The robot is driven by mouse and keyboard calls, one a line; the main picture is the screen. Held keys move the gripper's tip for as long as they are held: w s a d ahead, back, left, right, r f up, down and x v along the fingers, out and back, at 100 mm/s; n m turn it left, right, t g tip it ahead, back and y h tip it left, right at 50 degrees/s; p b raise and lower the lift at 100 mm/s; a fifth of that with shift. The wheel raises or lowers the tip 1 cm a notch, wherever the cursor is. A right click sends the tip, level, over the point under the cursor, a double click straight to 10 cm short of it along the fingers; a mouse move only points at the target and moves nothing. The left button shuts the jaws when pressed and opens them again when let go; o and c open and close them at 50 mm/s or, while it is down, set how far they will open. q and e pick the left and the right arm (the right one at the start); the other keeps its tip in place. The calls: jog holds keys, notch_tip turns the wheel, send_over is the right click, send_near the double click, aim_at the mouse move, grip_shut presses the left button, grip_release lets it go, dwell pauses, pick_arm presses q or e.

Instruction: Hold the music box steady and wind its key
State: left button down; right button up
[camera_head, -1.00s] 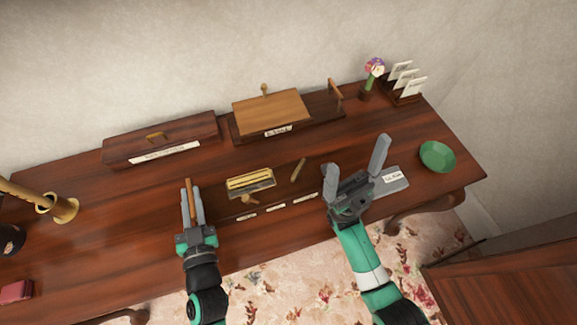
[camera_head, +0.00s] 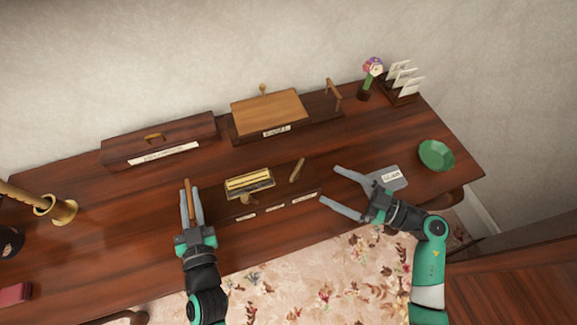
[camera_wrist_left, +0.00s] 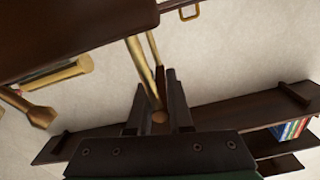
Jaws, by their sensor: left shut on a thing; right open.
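The likely music box is a low dark box (camera_head: 275,201) near the table's front edge. It has a brass-barred window (camera_head: 249,184) on top, a small brass key-like piece (camera_head: 247,200) at its front, and a brass lever (camera_head: 297,169) to the right. My left gripper (camera_head: 189,193), left of the box and apart from it, is shut on a thin brown rod (camera_head: 188,184).
A wooden-lidded box (camera_head: 268,112) and a long dark case (camera_head: 160,140) stand at the back. A grey labelled plate (camera_head: 391,177) and a green bowl (camera_head: 436,155) lie right. A flower (camera_head: 372,69) and card holder (camera_head: 402,94) stand far right. A brass holder (camera_head: 61,210) is left.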

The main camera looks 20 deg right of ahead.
aim_at(299, 169)
jog(key=x, duration=1.1)
jog(key=shift+a, duration=0.15)
jog(key=c, duration=1.1)
